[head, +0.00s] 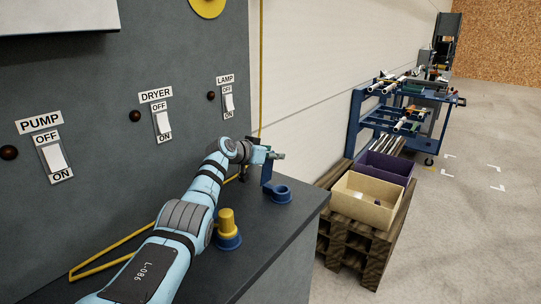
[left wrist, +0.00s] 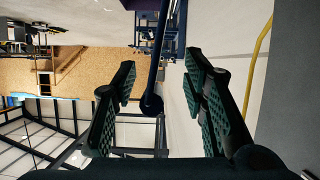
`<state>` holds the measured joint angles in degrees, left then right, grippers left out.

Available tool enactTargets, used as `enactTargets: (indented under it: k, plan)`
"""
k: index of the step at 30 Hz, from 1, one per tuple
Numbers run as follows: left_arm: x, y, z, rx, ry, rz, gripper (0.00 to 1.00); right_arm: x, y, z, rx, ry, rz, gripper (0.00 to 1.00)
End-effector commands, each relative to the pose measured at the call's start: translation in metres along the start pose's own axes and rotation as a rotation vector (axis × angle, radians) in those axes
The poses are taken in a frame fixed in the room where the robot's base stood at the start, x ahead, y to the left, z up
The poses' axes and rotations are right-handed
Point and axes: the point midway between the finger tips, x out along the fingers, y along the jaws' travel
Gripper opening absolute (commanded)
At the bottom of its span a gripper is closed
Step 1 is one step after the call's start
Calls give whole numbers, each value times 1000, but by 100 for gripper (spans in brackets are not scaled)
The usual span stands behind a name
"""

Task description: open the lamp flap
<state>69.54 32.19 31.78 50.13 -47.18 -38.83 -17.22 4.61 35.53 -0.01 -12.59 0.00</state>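The lamp switch (head: 229,104) is a white rocker on the grey wall panel, under a LAMP label, with OFF above it and ON below it. No separate flap that I can make out shows at it. My left gripper (head: 279,156) is to the right of and below the switch, above the counter's far end, clear of the panel. In the left wrist view my left gripper (left wrist: 161,72) has its fingers wide apart. A dark bar with a round end (left wrist: 151,105) shows between them, but I cannot tell its distance. My right gripper is not in view.
Dryer (head: 163,122) and pump (head: 55,157) switches sit left on the panel. A yellow knob on a blue base (head: 228,230) and a blue ring holder (head: 278,194) stand on the dark counter (head: 255,252). Right of it, a pallet carries a tan box (head: 362,210) and a purple box.

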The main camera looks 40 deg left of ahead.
Motion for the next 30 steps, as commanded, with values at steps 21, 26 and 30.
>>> enactTargets:
  k: [21, 26, 30]
  plan:
    - [-106, -4, 2, 1, -1, -8, 39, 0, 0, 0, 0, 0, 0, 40]
    - [-121, -2, 2, -1, -2, -3, 39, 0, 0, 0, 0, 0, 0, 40]
    - [-121, -2, 1, -2, -1, -2, 39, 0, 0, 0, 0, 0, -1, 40]
